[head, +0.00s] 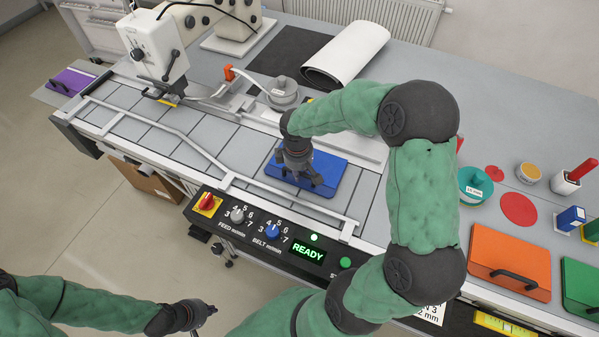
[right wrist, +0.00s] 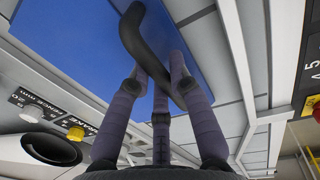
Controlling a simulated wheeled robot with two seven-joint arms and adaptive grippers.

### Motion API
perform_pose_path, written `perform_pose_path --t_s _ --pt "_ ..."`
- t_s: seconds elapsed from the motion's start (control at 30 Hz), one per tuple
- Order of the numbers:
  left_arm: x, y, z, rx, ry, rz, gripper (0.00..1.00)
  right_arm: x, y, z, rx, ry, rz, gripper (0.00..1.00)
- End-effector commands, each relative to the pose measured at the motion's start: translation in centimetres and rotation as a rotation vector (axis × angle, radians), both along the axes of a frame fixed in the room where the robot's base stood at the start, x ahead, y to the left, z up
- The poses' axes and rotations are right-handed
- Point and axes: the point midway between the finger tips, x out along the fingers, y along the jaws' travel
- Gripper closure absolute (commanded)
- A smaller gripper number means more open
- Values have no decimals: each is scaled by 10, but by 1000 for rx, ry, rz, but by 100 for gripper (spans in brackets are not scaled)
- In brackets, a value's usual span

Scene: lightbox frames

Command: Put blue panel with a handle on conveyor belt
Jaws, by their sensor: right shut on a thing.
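The blue panel (head: 325,171) lies on or just above the grey slatted conveyor belt (head: 183,128), near the belt's right end; I cannot tell if it touches. My right gripper (head: 303,178) is over the panel, pointing down. In the right wrist view the fingers (right wrist: 160,85) are closed around the panel's dark curved handle (right wrist: 135,38), with the blue panel (right wrist: 65,50) behind it. In the head view the handle is mostly hidden by the gripper. My left gripper (head: 205,308) is low at the lower left, away from the belt, and its fingers are too small and cut off to read.
A control panel (head: 270,236) with knobs and a green READY display runs along the front. A rail (head: 190,145) borders the belt. An orange panel (head: 510,262) and a green panel (head: 580,285) with handles lie at the right. A white machine head (head: 152,45) stands at the belt's left.

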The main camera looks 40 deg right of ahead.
Motion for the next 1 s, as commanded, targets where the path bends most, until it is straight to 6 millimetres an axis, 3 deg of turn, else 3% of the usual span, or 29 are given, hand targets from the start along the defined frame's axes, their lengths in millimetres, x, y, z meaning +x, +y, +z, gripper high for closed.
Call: perform_pose_path --t_s 0.27,0.3,0.37,0.4,0.77,1.0 --pt "0 0 -1 0 0 0 100 1 -1 -1 -1 -3 -2 100" --pt "0 0 -1 0 0 0 100 0 0 -2 0 -1 -1 77" --pt "0 0 -1 0 0 0 100 0 0 -1 0 -1 -1 60" --pt "0 0 -1 0 0 0 100 0 0 -1 0 -1 -1 56" --pt "0 0 1 0 0 0 100 0 0 1 0 -1 -1 56" --pt "0 0 8 0 0 0 100 0 3 34 -1 -4 -1 56"
